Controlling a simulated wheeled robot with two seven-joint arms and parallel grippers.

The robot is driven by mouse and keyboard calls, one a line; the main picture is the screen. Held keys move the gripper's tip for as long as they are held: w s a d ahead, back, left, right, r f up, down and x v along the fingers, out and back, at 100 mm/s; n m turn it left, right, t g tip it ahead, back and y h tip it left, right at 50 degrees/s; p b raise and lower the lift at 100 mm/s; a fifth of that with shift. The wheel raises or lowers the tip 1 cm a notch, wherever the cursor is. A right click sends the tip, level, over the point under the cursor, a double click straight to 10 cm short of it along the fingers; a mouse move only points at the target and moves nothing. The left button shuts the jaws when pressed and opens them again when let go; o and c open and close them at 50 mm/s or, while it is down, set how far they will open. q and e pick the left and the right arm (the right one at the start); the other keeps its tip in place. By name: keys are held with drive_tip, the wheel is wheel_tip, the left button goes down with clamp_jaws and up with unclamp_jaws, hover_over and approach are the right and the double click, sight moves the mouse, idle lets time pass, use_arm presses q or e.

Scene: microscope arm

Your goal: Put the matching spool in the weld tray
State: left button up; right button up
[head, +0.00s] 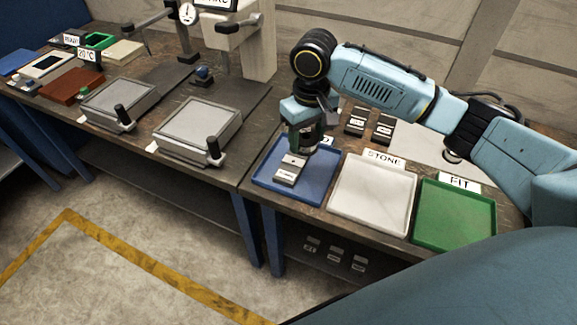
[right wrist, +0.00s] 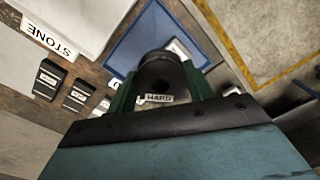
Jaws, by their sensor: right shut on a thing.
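The blue tray (head: 266,186) stands on the right bench, left of the white tray. The card behind it is mostly hidden by my gripper, so I cannot read it. My right gripper (head: 301,148) points down over the blue tray. In the right wrist view its green fingers are shut on a dark round spool (right wrist: 163,72) with a HARD label. A grey block with a small label (head: 290,168) shows in the blue tray just below the gripper; its text is too small to read, and I cannot tell whether it touches the spool. My left gripper is not in view.
The white tray (head: 372,205) marked STONE and the green tray (head: 455,222) marked FIT look empty. Two dark labelled blocks (head: 355,122) (head: 382,128) stand behind the trays. Two grey plates with black handles (head: 198,128) lie on the left bench. Small labelled items (head: 335,255) sit below.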

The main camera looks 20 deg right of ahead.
drive_tip(key=w+d+f+n, duration=0.1)
drive_tip(key=d+f, duration=0.3)
hover_over(315, 173)
wheel_tip(315, 173, down, 4)
drive_tip(key=shift+f+b, duration=0.25)
drive_tip(key=shift+b, duration=0.15)
wheel_tip(315, 173, down, 5)
drive_tip(key=shift+r+b, duration=0.1)
drive_tip(key=shift+b, duration=0.3)
drive_tip(key=o, duration=1.1)
drive_tip(key=shift+o, duration=0.2)
wheel_tip(315, 173, up, 12)
drive_tip(key=p, duration=0.2)
drive_tip(key=shift+a, duration=0.1)
